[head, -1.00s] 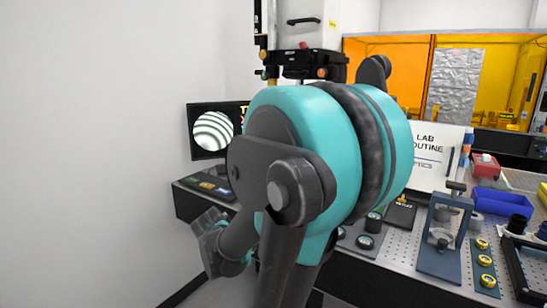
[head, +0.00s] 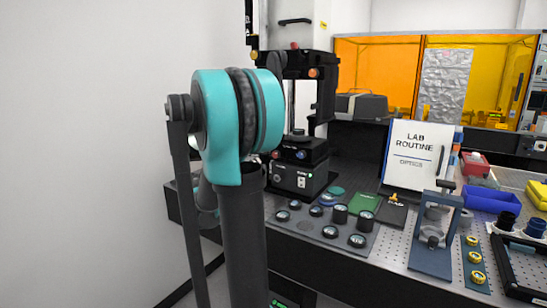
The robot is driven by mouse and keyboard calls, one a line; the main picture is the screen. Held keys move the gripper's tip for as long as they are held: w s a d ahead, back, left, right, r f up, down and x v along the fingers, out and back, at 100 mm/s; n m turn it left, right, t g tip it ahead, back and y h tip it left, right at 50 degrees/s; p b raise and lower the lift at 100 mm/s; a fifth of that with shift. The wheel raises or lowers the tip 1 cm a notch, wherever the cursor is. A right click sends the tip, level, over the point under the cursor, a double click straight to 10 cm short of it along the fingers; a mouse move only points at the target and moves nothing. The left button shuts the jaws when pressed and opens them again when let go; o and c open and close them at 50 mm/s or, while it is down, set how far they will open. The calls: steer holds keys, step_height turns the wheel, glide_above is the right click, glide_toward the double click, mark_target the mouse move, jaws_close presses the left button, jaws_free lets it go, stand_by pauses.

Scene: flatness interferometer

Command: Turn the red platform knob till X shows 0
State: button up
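The interferometer (head: 299,180) stands on the bench, a dark unit with a small platform on top under a tall column. A small red knob (head: 276,154) shows on the front of its platform, just right of my arm, with a blue knob (head: 302,155) to its right. My teal and dark arm fills the left middle and hides the screen with the fringes, so no X reading can be seen. My gripper is not visible; nothing shows of its fingers.
Several round optics lie on a dark mat (head: 303,228) in front of the interferometer. A "Lab Routine" sign (head: 415,152), a blue-grey stand (head: 433,240), a blue bin (head: 488,200) and a red box (head: 474,164) stand to the right. A white wall is at left.

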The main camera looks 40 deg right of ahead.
mark_target(275, 155)
steer(key=x, duration=1.6)
steer(key=shift+w+d, duration=0.1)
steer(key=shift+d, duration=0.15)
steer(key=c, duration=1.2)
steer(key=shift+o, duration=0.2)
steer(key=shift+n, duration=0.4)
steer(key=n, duration=0.6)
steer(key=o, duration=1.2)
steer(key=shift+c, duration=0.2)
